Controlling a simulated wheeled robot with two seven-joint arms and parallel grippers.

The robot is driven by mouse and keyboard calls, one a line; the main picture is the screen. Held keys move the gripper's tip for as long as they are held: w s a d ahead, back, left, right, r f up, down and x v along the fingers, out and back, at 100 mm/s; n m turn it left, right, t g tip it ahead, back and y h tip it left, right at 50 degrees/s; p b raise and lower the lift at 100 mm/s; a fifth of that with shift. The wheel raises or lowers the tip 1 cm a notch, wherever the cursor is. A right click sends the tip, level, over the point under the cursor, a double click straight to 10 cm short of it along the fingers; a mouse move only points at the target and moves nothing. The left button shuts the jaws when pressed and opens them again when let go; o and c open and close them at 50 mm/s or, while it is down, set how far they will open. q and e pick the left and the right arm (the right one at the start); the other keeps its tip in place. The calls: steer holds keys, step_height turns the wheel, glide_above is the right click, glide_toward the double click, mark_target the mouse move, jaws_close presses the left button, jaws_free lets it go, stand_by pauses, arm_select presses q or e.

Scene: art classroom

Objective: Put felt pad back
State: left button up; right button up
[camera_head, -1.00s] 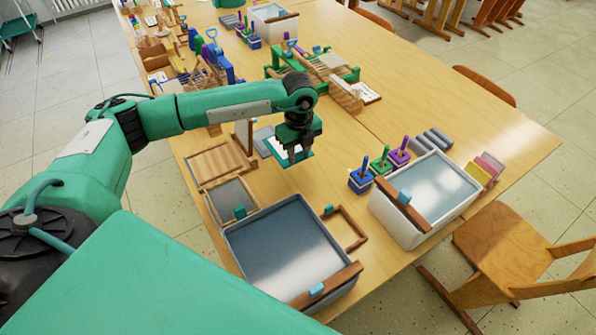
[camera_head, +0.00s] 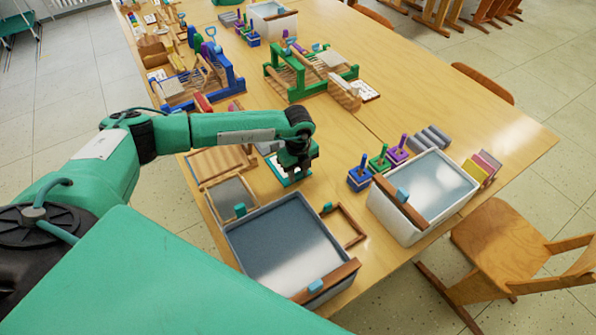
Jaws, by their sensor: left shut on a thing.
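My left gripper (camera_head: 293,168) points down over the table left of centre in the head view. It is shut on a flat, white, teal-edged piece (camera_head: 286,181), which I take to be the felt pad. The piece is partly hidden by the gripper, and whether it touches the table is unclear. A grey flat piece (camera_head: 268,148) lies just behind it, partly hidden by my arm. My right gripper is not in view.
A large grey-blue vat (camera_head: 285,245) and a small wooden frame (camera_head: 345,228) stand nearer me. Wooden framed screens (camera_head: 213,160) lie to the left. A white vat (camera_head: 428,190) and several stamp-like blocks (camera_head: 380,160) stand to the right. Green racks (camera_head: 300,85) stand behind.

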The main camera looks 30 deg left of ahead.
arm_select(q)
steer(key=o, duration=0.5)
steer(key=shift+f, duration=0.15)
steer(key=o, duration=0.4)
steer(key=shift+o, duration=0.2)
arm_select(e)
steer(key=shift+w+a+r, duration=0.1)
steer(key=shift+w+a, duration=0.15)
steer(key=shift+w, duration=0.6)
arm_select(q)
steer(key=shift+r, duration=0.4)
step_height(320, 180, up, 5)
steer(key=shift+f+b, duration=0.1)
steer(key=shift+b, duration=0.3)
step_height(320, 180, up, 7)
steer(key=shift+b, duration=0.45)
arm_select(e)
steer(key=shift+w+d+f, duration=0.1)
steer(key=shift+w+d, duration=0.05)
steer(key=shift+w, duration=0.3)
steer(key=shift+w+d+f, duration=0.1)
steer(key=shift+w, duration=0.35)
arm_select(q)
steer(key=shift+f, duration=0.1)
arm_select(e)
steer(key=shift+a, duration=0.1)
